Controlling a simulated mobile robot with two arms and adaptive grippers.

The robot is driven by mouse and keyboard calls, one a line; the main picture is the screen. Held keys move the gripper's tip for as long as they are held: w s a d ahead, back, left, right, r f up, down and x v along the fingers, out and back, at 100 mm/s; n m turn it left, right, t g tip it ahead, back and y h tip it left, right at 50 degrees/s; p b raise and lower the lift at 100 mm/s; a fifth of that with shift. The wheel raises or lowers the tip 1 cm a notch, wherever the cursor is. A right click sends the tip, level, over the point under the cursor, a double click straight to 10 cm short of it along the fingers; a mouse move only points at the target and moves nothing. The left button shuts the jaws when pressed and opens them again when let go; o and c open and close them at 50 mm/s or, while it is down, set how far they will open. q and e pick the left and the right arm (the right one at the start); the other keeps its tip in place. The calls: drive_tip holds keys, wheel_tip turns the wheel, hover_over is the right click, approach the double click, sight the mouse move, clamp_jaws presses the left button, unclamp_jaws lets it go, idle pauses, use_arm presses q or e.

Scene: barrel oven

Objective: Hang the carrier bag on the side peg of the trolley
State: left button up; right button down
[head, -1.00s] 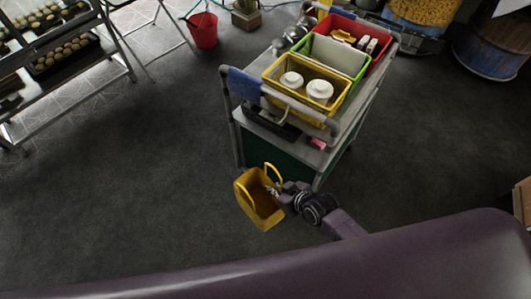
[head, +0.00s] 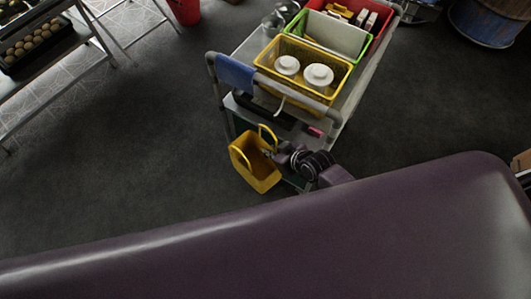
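The yellow carrier bag (head: 256,168) hangs from my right gripper (head: 274,153), with its two handle loops standing up. The gripper seems shut on the bag near the handle; the fingertips are small and partly hidden by the bag. The bag is in front of the near end of the trolley (head: 228,73), below its top tray. A pale hook-like piece (head: 281,104) sticks out at the trolley's near end, below the yellow bin; I cannot tell whether it is the side peg. The bag is apart from this piece. My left gripper is not in view.
Yellow (head: 262,62), green and red bins stand on the trolley top, with white lidded pots in the yellow one. A blue cloth (head: 236,73) hangs on the trolley's handle. A rack (head: 75,45) stands at the left. The floor left and right of the trolley is clear.

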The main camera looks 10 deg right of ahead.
drive_tip(key=shift+w+d+f+b, duration=0.25)
drive_tip(key=shift+w+d+b, duration=0.15)
drive_tip(key=shift+w, duration=0.2)
drive_tip(key=w+d+f+b, duration=0.1)
drive_tip(key=w+d+b, duration=0.3)
drive_tip(key=shift+d, duration=0.4)
drive_tip(key=shift+f, duration=0.25)
idle(0.4)
drive_tip(key=c, duration=2.1)
unclamp_jaws()
drive_tip(key=shift+d, duration=0.1)
drive_tip(key=v, duration=1.2)
drive_tip(key=shift+w+r, duration=0.1)
drive_tip(key=shift+r, duration=0.05)
